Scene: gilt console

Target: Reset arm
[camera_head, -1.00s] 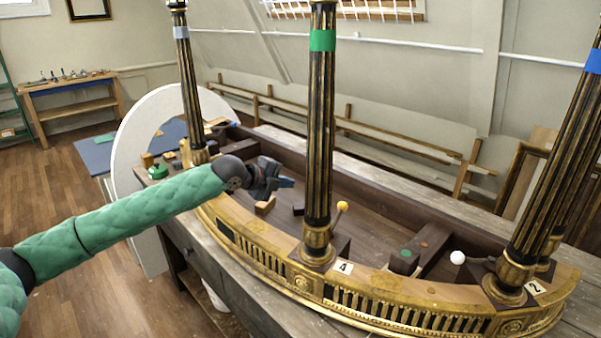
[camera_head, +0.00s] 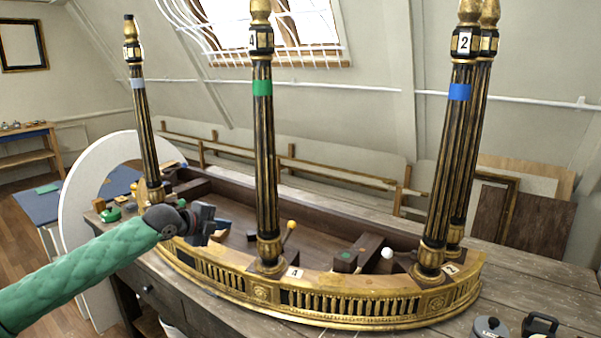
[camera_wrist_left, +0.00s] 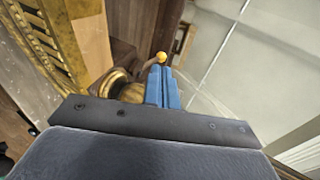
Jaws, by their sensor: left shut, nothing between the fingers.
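My left arm comes in from the left in the head view, in a green quilted sleeve. Its left gripper (camera_head: 218,224) is over the left part of the gilt console (camera_head: 375,306), left of the column with the green band (camera_head: 263,150). In the left wrist view the blue fingers of the left gripper (camera_wrist_left: 163,80) are together with nothing between them. A yellow ball-tipped stick (camera_wrist_left: 187,58) shows just past the fingertips there. The same yellow ball (camera_head: 292,224) stands beside the green-banded column in the head view. My right gripper is not in view.
A white ball (camera_head: 387,253) sits near a dark block. A white disc (camera_head: 72,230) stands behind my arm.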

